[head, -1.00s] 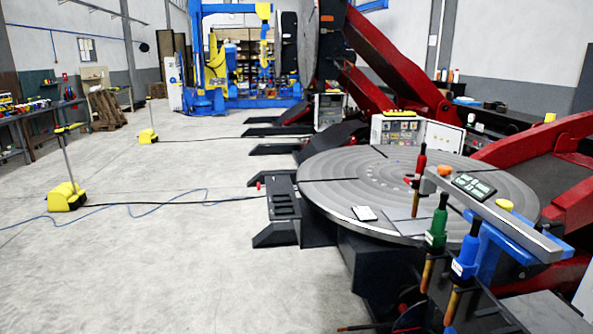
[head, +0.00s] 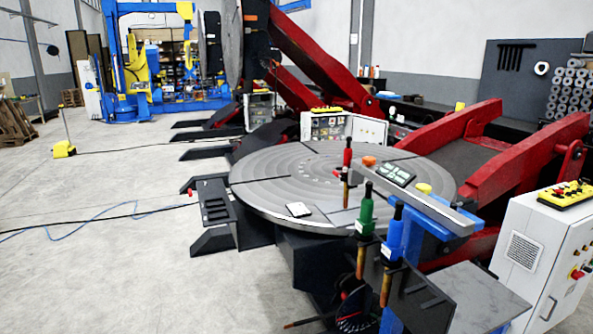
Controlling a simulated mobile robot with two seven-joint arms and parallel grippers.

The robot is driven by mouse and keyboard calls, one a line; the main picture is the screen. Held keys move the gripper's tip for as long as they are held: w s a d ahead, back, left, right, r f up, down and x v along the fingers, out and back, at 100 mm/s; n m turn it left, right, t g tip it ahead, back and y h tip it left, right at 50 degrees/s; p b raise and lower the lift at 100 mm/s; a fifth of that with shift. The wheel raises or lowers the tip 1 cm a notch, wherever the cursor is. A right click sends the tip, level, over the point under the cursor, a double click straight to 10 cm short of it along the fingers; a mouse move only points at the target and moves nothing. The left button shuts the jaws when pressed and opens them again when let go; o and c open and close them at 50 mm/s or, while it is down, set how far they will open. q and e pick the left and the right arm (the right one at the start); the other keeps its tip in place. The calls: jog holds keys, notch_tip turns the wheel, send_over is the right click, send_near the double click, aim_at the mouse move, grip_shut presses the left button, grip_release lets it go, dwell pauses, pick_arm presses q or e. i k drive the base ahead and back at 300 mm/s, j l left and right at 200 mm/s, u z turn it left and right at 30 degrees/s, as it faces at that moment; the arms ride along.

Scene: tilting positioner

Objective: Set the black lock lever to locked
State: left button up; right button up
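I cannot make out a black lock lever for certain in the head view. The round grey turntable (head: 285,180) of the tilting positioner lies flat in the middle. Below its front edge is a dark mechanism, with a thin rod (head: 305,322) and a dark round part (head: 355,312) at the bottom edge, too small and cut off to identify. A white control cabinet (head: 550,245) with a yellow-topped button panel (head: 566,194) and a red knob (head: 577,274) stands at the right. Neither of my grippers is in view.
Green (head: 366,212) and blue (head: 395,227) handled tools stand in front. Red positioner arms (head: 500,170) rise behind. The floor (head: 110,250) at left is mostly clear, crossed by cables.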

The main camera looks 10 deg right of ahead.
aim_at(469, 201)
jog(key=z, duration=1.4)
